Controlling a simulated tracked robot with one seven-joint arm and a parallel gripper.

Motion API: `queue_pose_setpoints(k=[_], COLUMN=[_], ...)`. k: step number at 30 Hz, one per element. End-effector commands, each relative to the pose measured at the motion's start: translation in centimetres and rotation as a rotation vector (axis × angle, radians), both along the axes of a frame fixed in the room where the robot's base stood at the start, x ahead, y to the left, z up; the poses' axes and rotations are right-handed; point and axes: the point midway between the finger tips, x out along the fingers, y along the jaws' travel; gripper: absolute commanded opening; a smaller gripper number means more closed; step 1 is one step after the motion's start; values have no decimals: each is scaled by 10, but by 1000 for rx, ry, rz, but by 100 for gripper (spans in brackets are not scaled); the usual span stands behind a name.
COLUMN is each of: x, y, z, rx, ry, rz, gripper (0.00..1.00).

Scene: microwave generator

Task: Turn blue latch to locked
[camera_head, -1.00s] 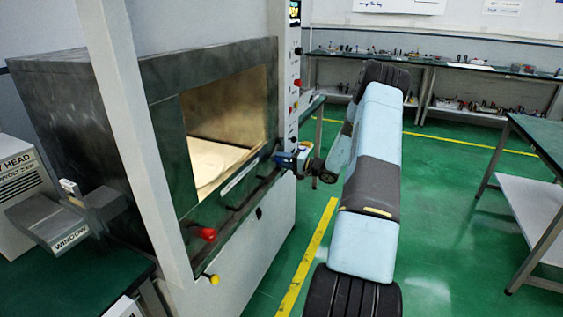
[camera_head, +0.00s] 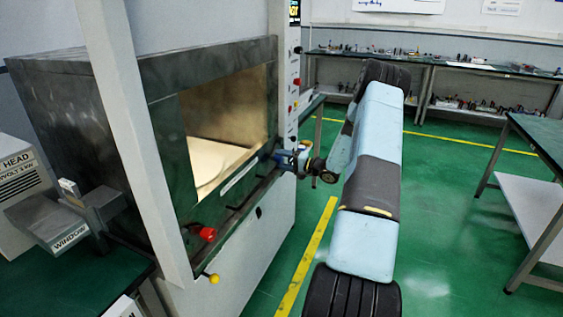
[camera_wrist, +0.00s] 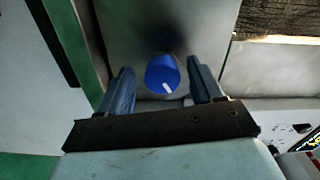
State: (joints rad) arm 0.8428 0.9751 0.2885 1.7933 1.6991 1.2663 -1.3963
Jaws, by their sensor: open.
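The blue latch (camera_wrist: 162,73) is a round blue knob with a white mark at its lower right edge in the wrist view. It sits on a grey metal panel (camera_wrist: 140,25). My gripper (camera_wrist: 161,82) is open, with one finger on each side of the knob and a visible gap to each. In the head view my gripper (camera_head: 290,160) is at the right end of the microwave's front ledge, and the knob is largely hidden there by the gripper.
The microwave chamber (camera_head: 225,150) stands open at left of my arm. A red knob (camera_head: 207,234) and a yellow knob (camera_head: 213,279) are on its near front edge. A control panel with buttons (camera_head: 294,90) rises behind my gripper.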

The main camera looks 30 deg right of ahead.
Motion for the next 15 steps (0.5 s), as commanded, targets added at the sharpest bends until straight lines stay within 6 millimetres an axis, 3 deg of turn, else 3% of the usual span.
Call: queue_pose_setpoints(k=[15], x=[-72], y=[-57], z=[-1], rx=[-1], ry=[3], rz=[-3], gripper=[66])
